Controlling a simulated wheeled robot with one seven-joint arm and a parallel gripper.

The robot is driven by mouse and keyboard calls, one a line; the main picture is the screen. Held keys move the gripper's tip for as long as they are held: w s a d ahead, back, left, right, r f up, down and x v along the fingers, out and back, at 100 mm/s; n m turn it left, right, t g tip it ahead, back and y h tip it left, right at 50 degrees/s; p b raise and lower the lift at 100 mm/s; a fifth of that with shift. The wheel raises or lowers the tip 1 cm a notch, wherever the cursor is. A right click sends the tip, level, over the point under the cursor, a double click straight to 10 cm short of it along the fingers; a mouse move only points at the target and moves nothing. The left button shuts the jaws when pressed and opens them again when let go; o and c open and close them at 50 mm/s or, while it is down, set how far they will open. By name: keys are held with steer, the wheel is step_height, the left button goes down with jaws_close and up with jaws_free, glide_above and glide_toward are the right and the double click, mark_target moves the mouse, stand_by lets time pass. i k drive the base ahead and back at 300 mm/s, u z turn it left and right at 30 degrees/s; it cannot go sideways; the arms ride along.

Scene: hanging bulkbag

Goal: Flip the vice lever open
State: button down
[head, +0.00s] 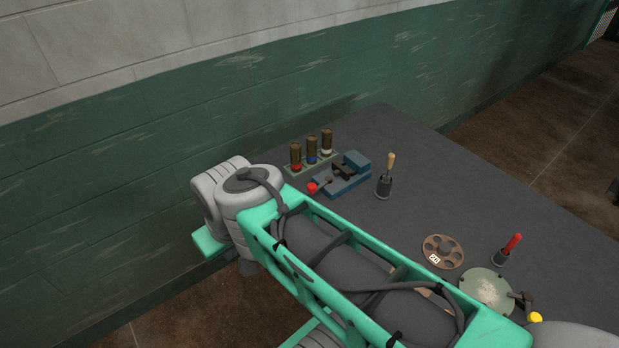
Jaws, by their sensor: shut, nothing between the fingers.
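A small blue vice (357,160) stands on the dark tabletop near the wall, just above the middle of the head view. Dark metal parts sit in its middle. A short dark lever with a red knob (312,188) points out from its left side, toward the green arm link. The lever's exact angle is hard to tell at this size. My arm crosses the lower middle of the view, its green link passing in front of the vice's near side. My gripper is not in view, so its place relative to the lever cannot be told.
Farther right are a round brown holder (443,251), a pale green disc (486,291) and a red-handled tool (507,248). The table's back right is clear.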

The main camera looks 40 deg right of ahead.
mark_target(311, 187)
steer(key=u, duration=0.55)
steer(key=i, duration=0.95)
steer(key=z, duration=0.4)
